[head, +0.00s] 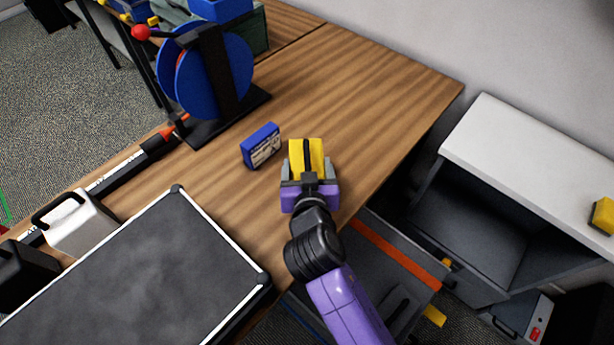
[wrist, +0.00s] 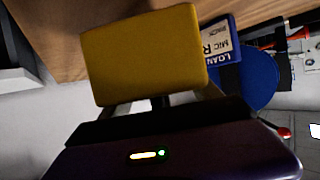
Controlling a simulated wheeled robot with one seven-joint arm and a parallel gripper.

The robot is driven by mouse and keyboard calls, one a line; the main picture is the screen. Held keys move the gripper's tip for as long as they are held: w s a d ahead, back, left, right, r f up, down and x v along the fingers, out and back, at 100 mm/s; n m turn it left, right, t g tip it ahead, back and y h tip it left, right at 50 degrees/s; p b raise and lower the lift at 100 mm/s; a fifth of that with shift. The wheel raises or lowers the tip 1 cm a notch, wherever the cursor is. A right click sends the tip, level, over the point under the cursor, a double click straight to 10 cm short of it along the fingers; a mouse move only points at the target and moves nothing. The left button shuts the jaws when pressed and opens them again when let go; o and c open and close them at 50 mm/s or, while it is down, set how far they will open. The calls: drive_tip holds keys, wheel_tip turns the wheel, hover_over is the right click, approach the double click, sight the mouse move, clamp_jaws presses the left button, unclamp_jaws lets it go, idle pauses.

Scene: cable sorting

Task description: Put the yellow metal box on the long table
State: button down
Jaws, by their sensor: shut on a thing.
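The yellow metal box (head: 295,150) is between the fingers of my gripper (head: 306,166), over the wooden long table (head: 390,110) near its right end. My gripper is shut on it. In the wrist view the yellow box (wrist: 145,55) fills the upper middle, held between the fingers, with the wooden tabletop (wrist: 50,30) behind it. I cannot tell whether the box touches the tabletop.
A blue labelled box (head: 262,146) stands just left of my gripper. A blue reel (head: 190,80) on a black stand is at the back left. A dark flat case (head: 135,275) lies front left. A white-topped cabinet (head: 530,150) stands right. Table is clear beyond the gripper.

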drive_tip(key=shift+f, duration=2.05)
drive_tip(key=shift+f+b, duration=0.2)
drive_tip(key=shift+b, duration=0.15)
drive_tip(key=shift+c, duration=0.7)
unclamp_jaws()
drive_tip(key=shift+r+p, duration=0.15)
drive_tip(key=shift+p, duration=0.15)
drive_tip(key=b+v, duration=0.1)
drive_tip(key=v, duration=1.1)
